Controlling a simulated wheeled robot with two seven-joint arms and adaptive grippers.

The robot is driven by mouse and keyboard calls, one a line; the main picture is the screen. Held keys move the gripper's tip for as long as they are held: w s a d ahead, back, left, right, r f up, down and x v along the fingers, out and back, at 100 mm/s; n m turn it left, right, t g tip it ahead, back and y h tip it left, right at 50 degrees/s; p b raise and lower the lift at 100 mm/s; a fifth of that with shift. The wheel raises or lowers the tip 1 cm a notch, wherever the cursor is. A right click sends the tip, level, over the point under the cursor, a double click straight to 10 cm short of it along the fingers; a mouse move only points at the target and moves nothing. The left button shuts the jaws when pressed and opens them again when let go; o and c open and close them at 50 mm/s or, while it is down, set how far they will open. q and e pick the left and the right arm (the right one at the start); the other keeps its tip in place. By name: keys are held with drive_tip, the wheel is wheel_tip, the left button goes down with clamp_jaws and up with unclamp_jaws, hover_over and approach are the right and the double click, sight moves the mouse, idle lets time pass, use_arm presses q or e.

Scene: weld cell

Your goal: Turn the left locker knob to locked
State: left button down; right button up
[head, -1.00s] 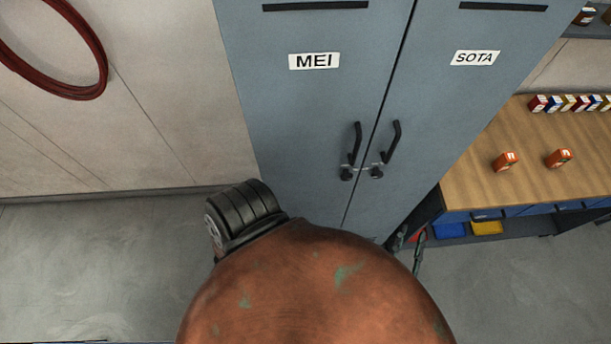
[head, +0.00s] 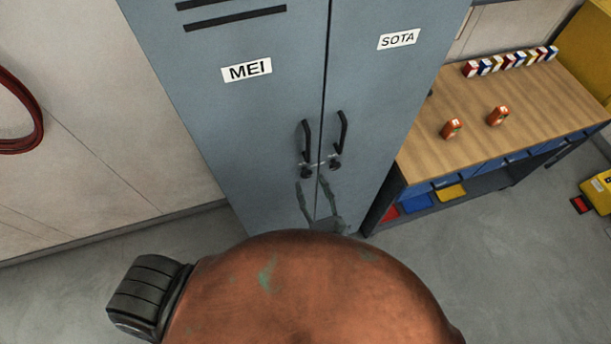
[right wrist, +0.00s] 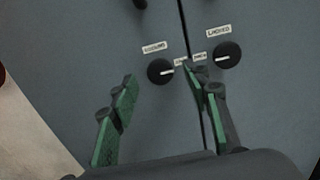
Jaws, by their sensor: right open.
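The left locker, labelled MEI (head: 246,71), stands shut beside the SOTA locker in the head view. Its left knob (right wrist: 160,71) is round and black, with a white mark pointing right toward a small label between the knobs. A larger blurred label sits above it. The left knob also shows below the left handle in the head view (head: 306,172). My right gripper (right wrist: 160,76) is open. In the right wrist view its green-padded fingers point at the door, one on each side of the left knob, with nothing between them gripped; contact cannot be told. My left gripper is not in view.
The right knob (right wrist: 227,55), under a LOCKED label, is close to my right finger. Two black door handles (head: 306,140) stick out above the knobs. A wooden workbench (head: 430,150) with small boxes stands right of the lockers. Grey floor lies open on the left.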

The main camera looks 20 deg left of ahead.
sight(307, 175)
drive_tip(key=shift+x, duration=1.7)
drive_tip(key=c, duration=1.2)
